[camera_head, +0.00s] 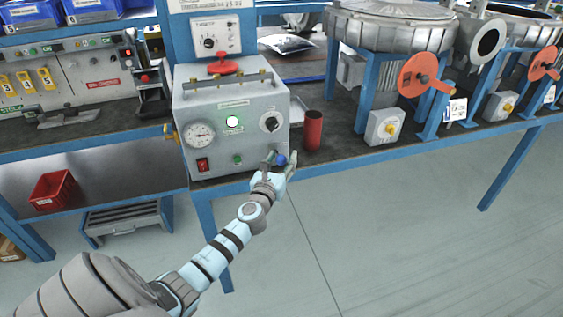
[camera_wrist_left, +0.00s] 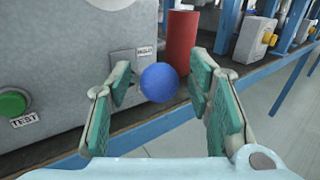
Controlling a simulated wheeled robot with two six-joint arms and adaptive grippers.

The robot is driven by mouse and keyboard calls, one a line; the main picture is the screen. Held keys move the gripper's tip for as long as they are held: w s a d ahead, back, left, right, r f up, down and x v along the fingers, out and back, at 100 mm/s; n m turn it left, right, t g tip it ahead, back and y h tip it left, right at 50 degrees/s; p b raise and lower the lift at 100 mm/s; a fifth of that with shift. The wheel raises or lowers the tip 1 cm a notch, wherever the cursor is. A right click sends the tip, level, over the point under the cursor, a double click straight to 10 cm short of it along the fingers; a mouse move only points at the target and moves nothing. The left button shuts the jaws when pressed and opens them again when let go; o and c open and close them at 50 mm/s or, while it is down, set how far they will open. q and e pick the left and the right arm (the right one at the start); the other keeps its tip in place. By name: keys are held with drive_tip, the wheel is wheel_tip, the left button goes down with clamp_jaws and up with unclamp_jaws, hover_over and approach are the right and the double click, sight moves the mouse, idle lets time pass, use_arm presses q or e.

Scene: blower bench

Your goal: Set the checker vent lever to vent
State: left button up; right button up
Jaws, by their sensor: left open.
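The checker is a grey box (camera_head: 235,135) on the bench with a round gauge, a dial, a red switch and a green button. Its vent lever has a blue ball knob (camera_head: 281,159) at the lower right of the front face. In the left wrist view the blue knob (camera_wrist_left: 159,82) sits between the two spread finger pads, with gaps on both sides. My left gripper (camera_head: 279,166) is open around the knob and hides part of the lever. A small plate label (camera_wrist_left: 145,52) is beside the lever, too small to read surely. My right gripper is not in view.
A red cylinder (camera_head: 313,130) stands on the bench just right of the checker. Further right is a grey box with a yellow knob (camera_head: 384,127) and a red handwheel (camera_head: 420,75). The bench's blue front edge (camera_head: 350,163) runs below the lever. Open floor lies in front.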

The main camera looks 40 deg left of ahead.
use_arm(q)
drive_tip(key=shift+s, duration=0.1)
clamp_jaws()
drive_tip(key=shift+f, duration=0.15)
